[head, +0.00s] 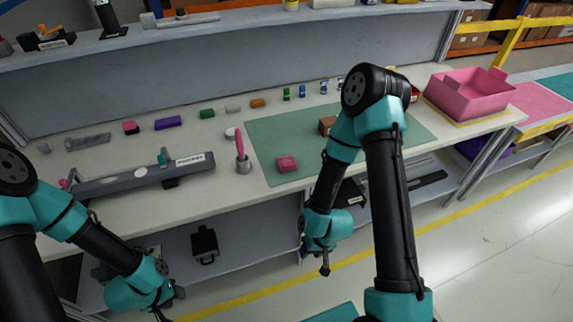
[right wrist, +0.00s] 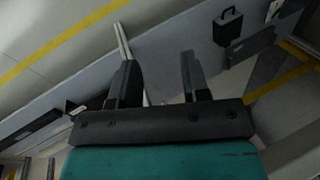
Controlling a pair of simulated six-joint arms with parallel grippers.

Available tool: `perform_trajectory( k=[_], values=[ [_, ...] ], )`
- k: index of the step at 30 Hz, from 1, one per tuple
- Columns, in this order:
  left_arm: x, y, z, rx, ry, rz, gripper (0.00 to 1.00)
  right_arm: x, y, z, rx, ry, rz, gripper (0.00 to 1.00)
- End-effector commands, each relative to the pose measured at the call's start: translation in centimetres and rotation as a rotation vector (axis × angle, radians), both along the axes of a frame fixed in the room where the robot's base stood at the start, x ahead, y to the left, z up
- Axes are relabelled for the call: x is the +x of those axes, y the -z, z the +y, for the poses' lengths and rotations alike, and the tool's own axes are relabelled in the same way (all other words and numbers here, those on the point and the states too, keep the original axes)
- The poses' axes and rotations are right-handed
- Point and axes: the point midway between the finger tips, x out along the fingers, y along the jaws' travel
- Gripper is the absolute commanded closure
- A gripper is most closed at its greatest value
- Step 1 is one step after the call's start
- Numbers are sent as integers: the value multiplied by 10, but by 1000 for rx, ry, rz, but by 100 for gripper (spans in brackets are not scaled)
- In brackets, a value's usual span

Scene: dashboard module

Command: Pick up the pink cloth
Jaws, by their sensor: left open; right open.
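A small pink piece (head: 287,164), possibly the pink cloth, lies on the green mat (head: 262,135) near the front edge of the bench. It looks blocky, and I cannot be sure it is cloth. My right gripper (head: 315,264) is below and in front of the bench edge, to the right of the pink piece and apart from it. In the right wrist view its two fingers (right wrist: 158,78) are apart with nothing between them. My left gripper (head: 169,303) is open at the lower left, in front of the bench and far from the pink piece.
A second pink piece (head: 130,128) lies at the back left. A pink bin (head: 468,105) stands on the right. A lower shelf (head: 240,235) runs under the bench.

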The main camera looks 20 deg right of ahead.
Motion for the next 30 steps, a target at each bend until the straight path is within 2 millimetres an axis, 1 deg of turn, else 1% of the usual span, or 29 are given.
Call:
perform_trajectory(
  k=[4,5,17,25,30],
  values=[
    [0,0,0,0,0,0,57,0,0,0,0,0,0,57],
    [0,0,0,0,0,0,57,0,0,0,0,0,0,56],
    [0,0,0,0,0,0,57,0,0,0,0,0,0,17],
    [0,0,0,0,0,0,57,1,-1,0,2,3,4,17],
    [0,0,0,0,0,0,57,9,-10,6,20,32,50,17]
  ],
)
